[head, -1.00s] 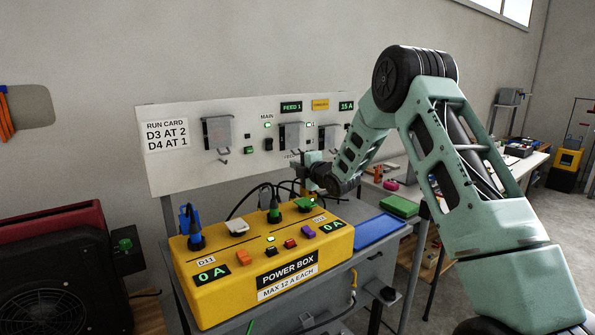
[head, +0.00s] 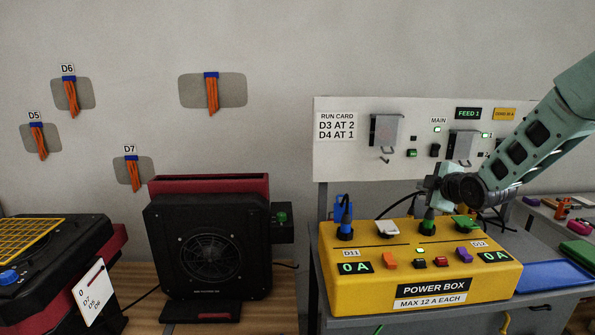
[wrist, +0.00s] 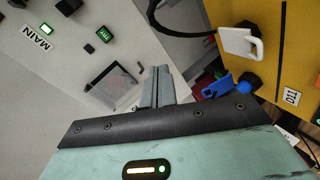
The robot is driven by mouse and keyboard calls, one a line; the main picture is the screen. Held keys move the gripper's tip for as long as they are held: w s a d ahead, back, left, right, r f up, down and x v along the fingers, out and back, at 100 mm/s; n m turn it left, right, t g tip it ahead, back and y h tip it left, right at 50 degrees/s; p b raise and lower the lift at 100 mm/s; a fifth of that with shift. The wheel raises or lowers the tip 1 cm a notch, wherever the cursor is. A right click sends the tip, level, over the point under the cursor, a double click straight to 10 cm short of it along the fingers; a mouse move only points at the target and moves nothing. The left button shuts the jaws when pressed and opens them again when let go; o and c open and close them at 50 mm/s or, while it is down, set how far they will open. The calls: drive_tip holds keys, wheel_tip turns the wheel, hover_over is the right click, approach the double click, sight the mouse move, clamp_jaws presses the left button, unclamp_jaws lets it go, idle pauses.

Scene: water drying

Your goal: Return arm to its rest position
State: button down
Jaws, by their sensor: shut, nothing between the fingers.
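My gripper (wrist: 157,87) shows in the wrist view with its two fingers together and nothing between them. In the head view my arm comes in from the right, and its wrist end is in front of the white panel (head: 350,160), above the yellow power box (head: 420,293). The gripper's fingertips are hard to make out in the head view. In the wrist view the fingers point toward the panel (wrist: 180,45), and the power box (wrist: 298,50) is at the upper right.
A black fan unit (head: 208,250) stands to the left. A dark machine with a yellow grille (head: 30,238) is at far left. Orange hanging items (head: 71,97) are on the wall.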

drive_tip(key=s+a+f+m+g+y, duration=0.15)
drive_tip(key=s+a+m+g, duration=0.5)
drive_tip(key=s+a, duration=1.55)
drive_tip(key=s+f+m+g+h, duration=0.1)
drive_tip(key=s+g, duration=0.6)
drive_tip(key=s, duration=1.9)
drive_tip(key=shift+d+f+h, duration=0.4)
drive_tip(key=shift+f+h, duration=0.15)
drive_tip(key=shift+h, duration=0.2)
